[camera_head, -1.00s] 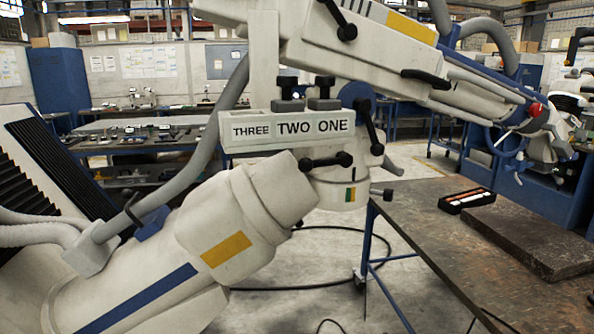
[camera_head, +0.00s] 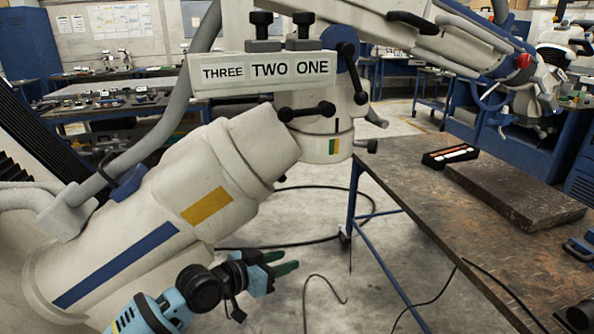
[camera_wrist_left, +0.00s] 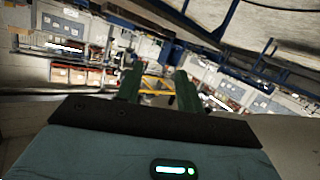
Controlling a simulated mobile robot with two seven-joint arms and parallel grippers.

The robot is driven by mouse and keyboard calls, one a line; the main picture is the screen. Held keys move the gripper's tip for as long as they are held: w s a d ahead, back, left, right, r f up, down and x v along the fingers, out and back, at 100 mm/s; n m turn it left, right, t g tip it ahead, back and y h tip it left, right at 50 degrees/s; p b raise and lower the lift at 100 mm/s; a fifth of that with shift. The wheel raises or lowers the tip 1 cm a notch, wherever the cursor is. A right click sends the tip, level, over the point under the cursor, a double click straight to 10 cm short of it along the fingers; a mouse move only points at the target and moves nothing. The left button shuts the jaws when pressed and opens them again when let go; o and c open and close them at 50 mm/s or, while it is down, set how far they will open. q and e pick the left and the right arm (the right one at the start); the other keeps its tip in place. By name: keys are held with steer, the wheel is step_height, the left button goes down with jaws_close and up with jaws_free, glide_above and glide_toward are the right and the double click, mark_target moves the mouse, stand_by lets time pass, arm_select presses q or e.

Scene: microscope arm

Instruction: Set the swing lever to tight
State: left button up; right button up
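The white microscope arm fills the left and middle of the head view. A black ball-ended lever (camera_head: 307,111) lies nearly level on its joint, below the "THREE TWO ONE" label. A second black lever (camera_head: 353,73) stands steeply at the joint's right side. I cannot tell which is the swing lever. An orange-and-green mark (camera_head: 334,146) is on the collar below, under a short dark line. My left gripper (camera_head: 284,263) is below the joint, apart from both levers, green fingers pointing right. The left wrist view shows its fingers (camera_wrist_left: 158,86) parted and empty. My right gripper does not show.
A worn brown bench (camera_head: 455,220) stands at right, with a dark slab (camera_head: 515,192) and a small black tray (camera_head: 450,156) on it. A grey hose (camera_head: 165,135) runs along the microscope arm. Black cables lie on the floor.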

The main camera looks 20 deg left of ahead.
arm_select(q)
steer(key=w+a+r+m+h, duration=0.1)
steer(key=w+r, duration=0.2)
steer(key=r, duration=0.5)
steer(key=w+a+r+m+h, duration=0.1)
steer(key=w+a+r, duration=0.1)
steer(key=r, duration=0.6)
steer(key=t+h+b, duration=0.1)
steer(key=h, duration=0.1)
glide_toward(296, 113)
steer(key=x, duration=0.3)
steer(key=shift+m, duration=0.4)
steer(key=shift+w+a+p+x, duration=0.1)
steer(key=shift+p+x, duration=0.1)
steer(key=shift+x, duration=1.05)
steer(key=shift+w+a+p+x, duration=0.1)
steer(key=shift+a+p+x, duration=0.05)
steer(key=shift+x, duration=1.1)
steer(key=shift+w+a+p+x, duration=0.1)
steer(key=shift+p+x, duration=0.1)
steer(key=shift+x, duration=1)
steer(key=shift+f, duration=0.1)
jaws_close()
